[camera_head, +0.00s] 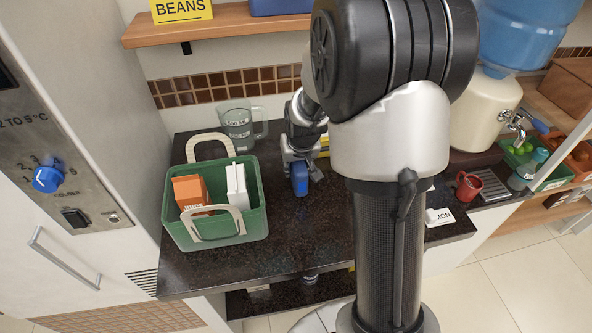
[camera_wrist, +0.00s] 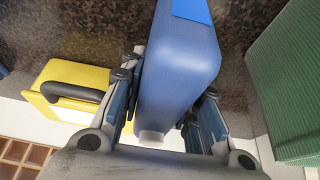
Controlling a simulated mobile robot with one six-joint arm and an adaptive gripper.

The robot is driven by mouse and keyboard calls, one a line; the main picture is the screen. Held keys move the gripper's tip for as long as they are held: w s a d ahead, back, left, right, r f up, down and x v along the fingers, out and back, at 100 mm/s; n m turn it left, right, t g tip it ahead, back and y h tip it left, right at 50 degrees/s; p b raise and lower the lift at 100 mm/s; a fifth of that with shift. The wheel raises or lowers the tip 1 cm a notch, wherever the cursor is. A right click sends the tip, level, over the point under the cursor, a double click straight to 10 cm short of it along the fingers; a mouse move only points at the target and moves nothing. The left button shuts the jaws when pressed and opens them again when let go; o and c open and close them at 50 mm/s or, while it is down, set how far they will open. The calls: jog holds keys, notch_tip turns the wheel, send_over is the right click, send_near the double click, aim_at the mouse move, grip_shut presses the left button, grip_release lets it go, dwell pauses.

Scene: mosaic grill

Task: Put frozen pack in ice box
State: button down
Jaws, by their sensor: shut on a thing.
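The blue frozen pack (camera_head: 299,181) is held upright between the fingers of my gripper (camera_head: 299,166), over the dark counter. In the wrist view the blue pack (camera_wrist: 178,75) fills the space between the two fingers, with a lighter blue patch on one face. Whether it touches the counter is hard to tell. A yellow box with a dark handle (camera_wrist: 70,90) is beside the gripper in the wrist view; in the head view only a yellow bit (camera_head: 325,143) shows behind the arm. I cannot identify an ice box for certain.
A green basket (camera_head: 217,236) with cartons and two pale handles stands left of the gripper. A glass jug (camera_head: 237,125) is behind it. A red mug (camera_head: 468,186) and a cream water dispenser (camera_head: 483,110) are at the right. Dark counter (camera_head: 285,240) in front is clear.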

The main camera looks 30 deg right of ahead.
jog(key=shift+f, duration=0.65)
jog(key=shift+f, duration=0.15)
jog(key=c, duration=1.2)
grip_release()
